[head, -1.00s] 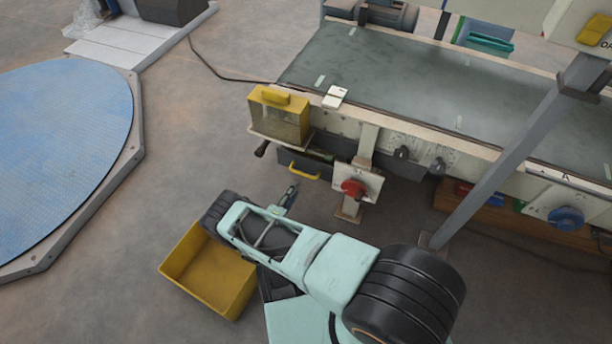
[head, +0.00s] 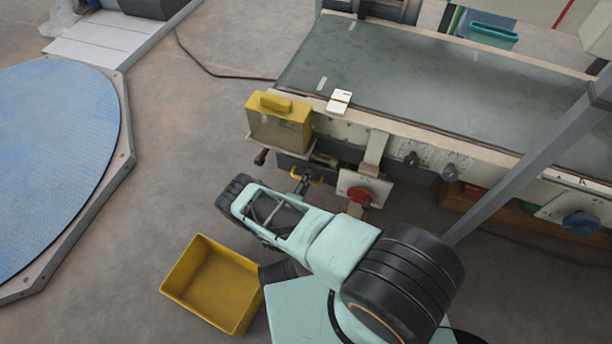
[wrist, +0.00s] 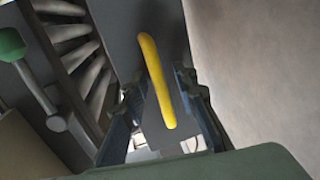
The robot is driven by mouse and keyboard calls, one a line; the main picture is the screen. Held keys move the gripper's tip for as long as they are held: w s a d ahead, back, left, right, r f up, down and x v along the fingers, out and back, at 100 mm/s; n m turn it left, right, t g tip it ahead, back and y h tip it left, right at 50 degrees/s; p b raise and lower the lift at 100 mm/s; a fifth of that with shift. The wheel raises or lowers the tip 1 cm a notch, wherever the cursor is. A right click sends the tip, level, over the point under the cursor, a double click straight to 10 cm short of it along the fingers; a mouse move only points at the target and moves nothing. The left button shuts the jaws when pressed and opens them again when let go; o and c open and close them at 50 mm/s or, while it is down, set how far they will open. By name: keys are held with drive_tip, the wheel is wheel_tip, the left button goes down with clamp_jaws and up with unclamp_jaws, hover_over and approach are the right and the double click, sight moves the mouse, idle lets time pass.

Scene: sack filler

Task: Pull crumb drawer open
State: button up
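The crumb drawer is the dark grey front (head: 288,163) low under the conveyor's left end. It looks closed. Its yellow handle (head: 318,178) is partly covered by my gripper (head: 303,183) in the head view. In the wrist view the yellow handle (wrist: 155,75) lies between the two fingers of my gripper (wrist: 160,88), on the grey drawer front (wrist: 118,30). The fingers stand apart on both sides of the handle with gaps visible. My gripper is open and holds nothing. Whether a finger touches the handle I cannot tell.
A yellow box (head: 280,125) sits above the drawer. A red knob (head: 362,196) on a bracket stands just right of the handle. A yellow bin (head: 212,285) is on the floor below my arm. A green-ended lever (wrist: 12,45) shows at left in the wrist view.

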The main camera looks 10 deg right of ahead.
clamp_jaws()
idle(0.4)
